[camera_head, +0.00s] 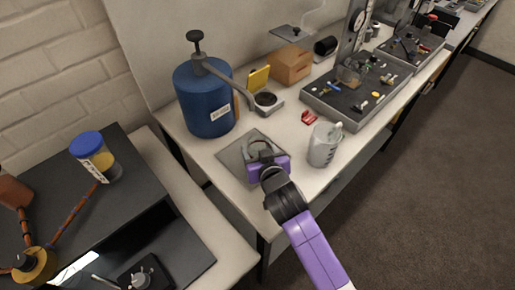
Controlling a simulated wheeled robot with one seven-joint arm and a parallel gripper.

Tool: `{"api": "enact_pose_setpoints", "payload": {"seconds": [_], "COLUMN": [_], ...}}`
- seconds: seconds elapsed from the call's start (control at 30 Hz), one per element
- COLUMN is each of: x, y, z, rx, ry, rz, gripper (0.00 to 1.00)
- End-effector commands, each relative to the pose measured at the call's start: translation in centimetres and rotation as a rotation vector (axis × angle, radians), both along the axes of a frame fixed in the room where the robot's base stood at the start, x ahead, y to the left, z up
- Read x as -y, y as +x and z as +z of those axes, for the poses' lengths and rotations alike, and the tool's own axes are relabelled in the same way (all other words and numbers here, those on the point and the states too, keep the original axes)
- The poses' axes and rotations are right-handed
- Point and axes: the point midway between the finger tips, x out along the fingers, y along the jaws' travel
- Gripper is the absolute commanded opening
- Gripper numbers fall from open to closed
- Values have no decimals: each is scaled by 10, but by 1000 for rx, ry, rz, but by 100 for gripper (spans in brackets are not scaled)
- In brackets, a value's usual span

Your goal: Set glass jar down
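A clear jar with a blue lid and yellow contents (92,157) stands on the dark case at the left, well apart from my gripper; I cannot tell whether it is the task's glass jar. My gripper (262,148) is low over a grey square plate (232,156) at the bench's front edge. Its purple body hides part of the plate. A pale grey curved shape shows at the fingers; I cannot tell whether it is only the fingers or a clear glass thing between them. A translucent grey jug (323,146) stands to the right of my gripper.
A blue cylinder (206,103) with a black-knobbed pump top stands behind the gripper on the white bench (290,123). A brown box (291,65), a small red item (309,117) and a grey tray of small parts (330,102) lie farther back and right.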

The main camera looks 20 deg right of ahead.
Motion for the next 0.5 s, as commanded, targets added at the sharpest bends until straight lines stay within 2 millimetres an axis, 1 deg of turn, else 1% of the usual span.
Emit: {"api": "enact_pose_setpoints", "payload": {"seconds": [0.03, 0.07, 0.1, 0.17, 0.5], "x": [0, 0, 0, 0, 0], "y": [0, 0, 0, 0, 0], "z": [-2, -3, -2, -2, 0], "rx": [1, 0, 0, 0, 0], "ry": [0, 0, 0, 0, 0], "rz": [0, 0, 0, 0, 0], "gripper": [10, 61, 68, 80, 80]}}
